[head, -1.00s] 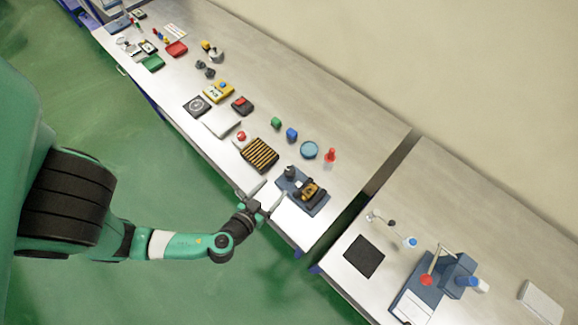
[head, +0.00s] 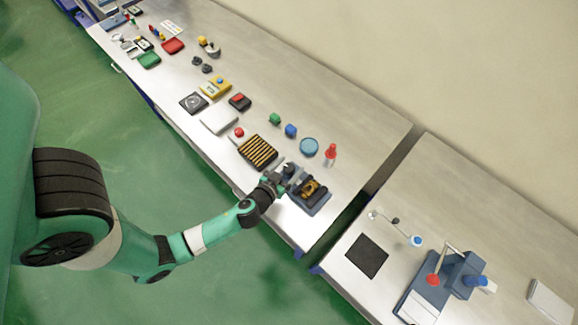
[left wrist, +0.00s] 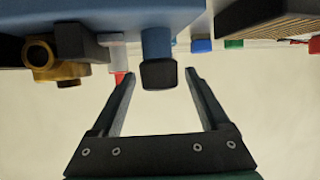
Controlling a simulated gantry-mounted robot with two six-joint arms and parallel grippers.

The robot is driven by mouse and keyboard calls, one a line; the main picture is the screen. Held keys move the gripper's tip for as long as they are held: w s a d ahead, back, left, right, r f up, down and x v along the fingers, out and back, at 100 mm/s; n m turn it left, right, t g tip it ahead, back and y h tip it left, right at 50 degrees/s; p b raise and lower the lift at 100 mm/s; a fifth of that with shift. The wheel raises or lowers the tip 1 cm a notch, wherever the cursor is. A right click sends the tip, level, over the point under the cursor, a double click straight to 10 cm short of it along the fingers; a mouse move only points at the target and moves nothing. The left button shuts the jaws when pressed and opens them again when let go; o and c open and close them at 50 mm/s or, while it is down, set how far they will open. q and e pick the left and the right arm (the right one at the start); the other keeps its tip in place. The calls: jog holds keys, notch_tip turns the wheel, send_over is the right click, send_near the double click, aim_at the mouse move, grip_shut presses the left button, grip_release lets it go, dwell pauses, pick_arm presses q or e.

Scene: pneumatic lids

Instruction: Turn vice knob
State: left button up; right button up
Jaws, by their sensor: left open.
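The vice (head: 318,201) is a blue-grey base with dark jaws and a brass-yellow fitting (head: 308,187) between them, at the front edge of the bench in the head view. Its black knob (left wrist: 159,75) on a blue shaft shows in the left wrist view; the fitting is at the left there (left wrist: 42,62). My left gripper (head: 284,172) is open at the knob end of the vice. In the wrist view its fingertips (left wrist: 158,76) lie to either side of the knob with gaps; I cannot tell if they are level with it in depth. My right gripper is out of view.
A black-and-yellow striped box (head: 258,152) lies just left of the vice. A blue round dish (head: 309,147) and a red-topped item (head: 331,153) stand behind it. A gap separates this bench from the right bench, which holds a dark mat (head: 367,256).

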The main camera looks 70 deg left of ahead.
pick_arm(q)
jog(key=shift+c, duration=0.2)
grip_shut()
